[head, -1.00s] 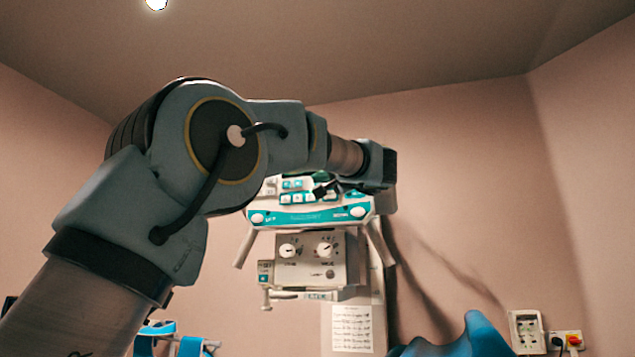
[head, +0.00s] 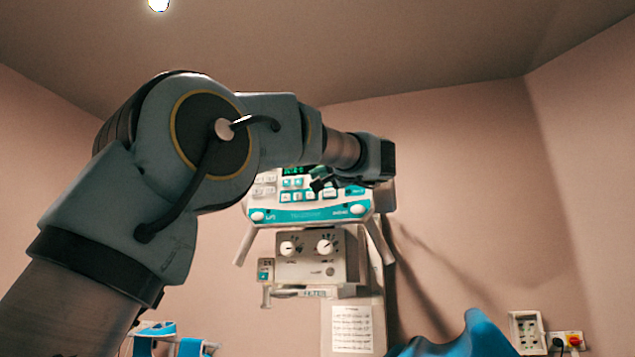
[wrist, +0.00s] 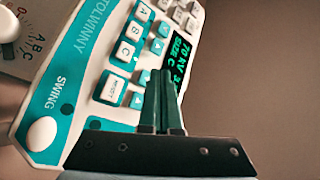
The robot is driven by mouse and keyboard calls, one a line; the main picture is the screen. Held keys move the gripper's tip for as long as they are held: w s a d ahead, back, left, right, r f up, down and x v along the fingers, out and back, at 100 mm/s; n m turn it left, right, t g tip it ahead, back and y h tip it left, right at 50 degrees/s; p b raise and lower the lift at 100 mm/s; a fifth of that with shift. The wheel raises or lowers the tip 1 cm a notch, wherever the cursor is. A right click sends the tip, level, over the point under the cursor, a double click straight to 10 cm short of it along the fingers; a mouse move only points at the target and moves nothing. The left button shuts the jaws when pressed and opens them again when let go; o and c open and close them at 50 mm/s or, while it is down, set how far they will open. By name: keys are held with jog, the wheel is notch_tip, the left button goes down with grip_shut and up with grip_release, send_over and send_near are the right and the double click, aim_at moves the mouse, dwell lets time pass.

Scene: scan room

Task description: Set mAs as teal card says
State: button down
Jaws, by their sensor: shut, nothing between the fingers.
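The control panel (head: 306,216) is white with a teal band and stands at the centre of the head view; my arm covers part of its top. The wrist view shows it turned sideways, with white lettered buttons (wrist: 127,50), small teal arrow buttons (wrist: 157,46) and a lit green display (wrist: 182,62) reading about 70 kV; its other figures are partly hidden. My gripper (wrist: 167,74) is shut and empty, its fingertips in front of the display and arrow buttons. I cannot tell whether they touch. In the head view my gripper (head: 318,184) is small and dark. I cannot identify a teal card.
Below the panel is a grey box with two white knobs (head: 324,247). A handwritten white sheet (head: 352,328) hangs under it, too small to read. A blue shape (head: 465,340) rises at the bottom. Wall sockets (head: 527,332) are at lower right.

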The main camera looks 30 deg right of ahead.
jog(key=shift+s+a+b, duration=1.75)
jog(key=shift+s+b, duration=0.05)
jog(key=shift+b, duration=0.25)
